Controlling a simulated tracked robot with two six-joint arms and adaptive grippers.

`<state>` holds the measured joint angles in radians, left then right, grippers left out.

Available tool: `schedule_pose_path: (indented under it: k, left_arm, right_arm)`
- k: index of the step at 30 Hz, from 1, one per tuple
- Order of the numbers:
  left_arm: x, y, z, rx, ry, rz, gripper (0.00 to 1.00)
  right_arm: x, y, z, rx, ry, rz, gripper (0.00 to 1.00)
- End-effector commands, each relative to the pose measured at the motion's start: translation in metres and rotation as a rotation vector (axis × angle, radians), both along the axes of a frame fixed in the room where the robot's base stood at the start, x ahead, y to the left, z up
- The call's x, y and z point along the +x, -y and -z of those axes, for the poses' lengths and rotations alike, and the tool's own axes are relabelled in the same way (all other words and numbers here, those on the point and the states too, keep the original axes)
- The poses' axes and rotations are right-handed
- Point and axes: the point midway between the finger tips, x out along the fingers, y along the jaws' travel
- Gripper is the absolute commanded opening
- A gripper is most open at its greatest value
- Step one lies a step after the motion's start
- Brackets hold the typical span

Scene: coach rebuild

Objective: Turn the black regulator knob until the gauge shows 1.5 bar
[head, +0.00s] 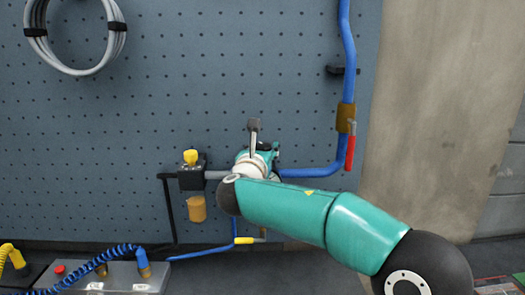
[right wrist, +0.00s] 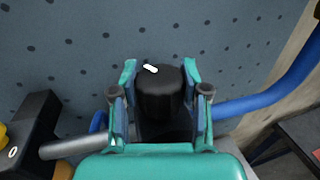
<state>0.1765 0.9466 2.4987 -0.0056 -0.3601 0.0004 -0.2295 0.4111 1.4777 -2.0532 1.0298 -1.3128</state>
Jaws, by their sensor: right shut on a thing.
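The black regulator knob (right wrist: 160,95) stands between the two fingers of my right gripper (right wrist: 160,82) in the right wrist view. The fingers are shut on it from both sides. A short white mark shows on the knob's top, toward its upper left edge. In the head view my right gripper (head: 268,153) is at the pipe run on the pegboard, and the gripper and arm hide the knob there. I cannot make out the gauge face or a reading in either view. My left gripper is not in view.
Left of my gripper is a black block with a yellow knob (head: 190,157), with an amber bowl (head: 197,208) below. A blue pipe (head: 315,172) runs right to a red lever (head: 350,152). A grey box (head: 125,277) with blue coiled hose stands low at left.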

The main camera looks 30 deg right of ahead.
Motion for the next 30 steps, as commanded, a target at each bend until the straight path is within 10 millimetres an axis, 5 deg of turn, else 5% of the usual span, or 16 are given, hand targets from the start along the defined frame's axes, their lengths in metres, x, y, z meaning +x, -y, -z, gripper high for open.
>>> schedule_pose_path:
  k: [21,30]
  left_arm:
    - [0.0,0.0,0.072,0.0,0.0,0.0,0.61]
    - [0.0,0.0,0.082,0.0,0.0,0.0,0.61]
  right_arm:
    - [-0.002,0.005,0.002,-0.004,0.008,-0.534,0.1]
    - [-0.001,0.006,-0.001,-0.003,0.004,-0.817,0.1]
